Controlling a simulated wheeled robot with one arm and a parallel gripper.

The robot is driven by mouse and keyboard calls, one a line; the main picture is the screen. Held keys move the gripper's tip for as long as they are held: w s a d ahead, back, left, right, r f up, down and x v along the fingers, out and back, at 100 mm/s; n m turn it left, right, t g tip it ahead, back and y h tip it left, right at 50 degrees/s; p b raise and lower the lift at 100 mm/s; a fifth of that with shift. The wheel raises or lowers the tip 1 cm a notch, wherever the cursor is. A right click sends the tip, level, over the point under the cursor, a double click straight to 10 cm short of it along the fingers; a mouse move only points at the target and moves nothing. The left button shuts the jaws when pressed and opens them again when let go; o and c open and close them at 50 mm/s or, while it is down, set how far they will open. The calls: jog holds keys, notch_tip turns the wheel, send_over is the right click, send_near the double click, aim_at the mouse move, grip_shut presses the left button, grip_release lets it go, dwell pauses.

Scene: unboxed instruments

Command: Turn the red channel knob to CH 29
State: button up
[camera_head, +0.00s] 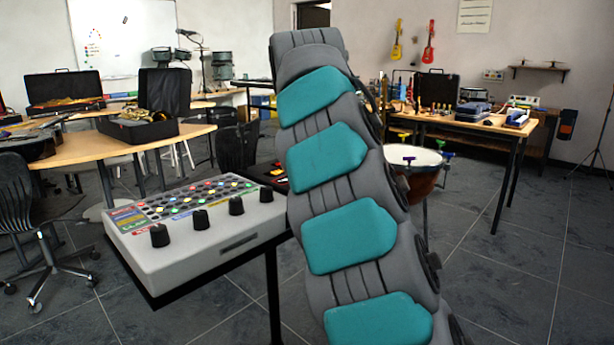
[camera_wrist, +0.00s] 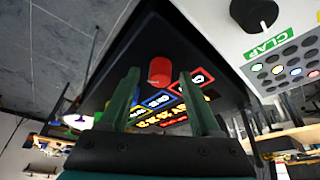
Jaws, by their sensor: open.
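The red knob (camera_wrist: 160,70) shows in the wrist view as a short red cylinder on a dark panel. Coloured label frames, blue (camera_wrist: 157,100) and red (camera_wrist: 200,77), lie beside it, with yellow text nearby; the text is too small and tilted to read surely. My gripper (camera_wrist: 159,79) is open, its two green fingers pointing toward the knob, one on each side of it in the picture. I cannot tell whether they touch it. In the head view the dark device (camera_head: 268,172) is partly hidden behind my arm, and my gripper is out of sight.
A pale drum machine with black knobs (camera_head: 200,217) stands on the same dark table, left of my arm; it also shows at the wrist view's upper right (camera_wrist: 285,45). A kettle drum (camera_head: 412,172) stands to the right. Open floor lies at the right.

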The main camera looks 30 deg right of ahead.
jog(key=shift+w+f, duration=0.1)
jog(key=shift+f, duration=0.15)
jog(key=shift+c, duration=0.4)
grip_shut()
